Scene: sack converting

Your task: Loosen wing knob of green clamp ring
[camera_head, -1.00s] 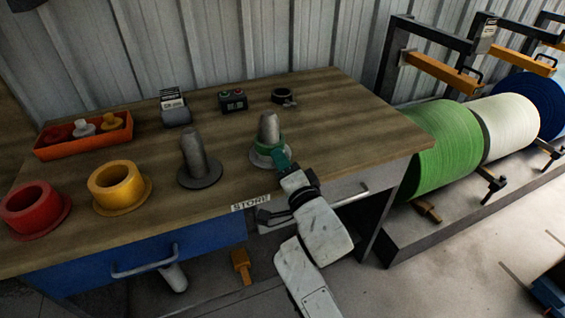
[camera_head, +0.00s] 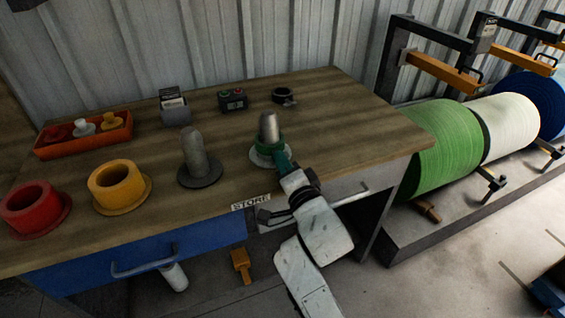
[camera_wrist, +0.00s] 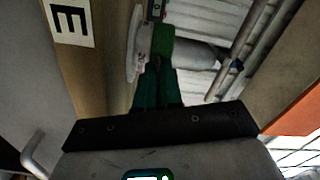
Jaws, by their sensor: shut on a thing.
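The green clamp ring (camera_head: 268,146) sits around the lower part of a grey upright post on the workbench, just above the post's pale round base (camera_head: 258,160). It also shows in the wrist view (camera_wrist: 161,40). My gripper (camera_head: 283,160) reaches in from the front right at the ring's near side. Its teal fingers (camera_wrist: 158,85) are close together against the ring's side in the wrist view.
A second grey post (camera_head: 194,155) stands to the left, with yellow (camera_head: 117,185) and red (camera_head: 33,207) flanged collars beyond it. A black ring (camera_head: 283,95), a button box (camera_head: 232,99) and an orange tray (camera_head: 84,135) lie behind. The bench's right side is clear.

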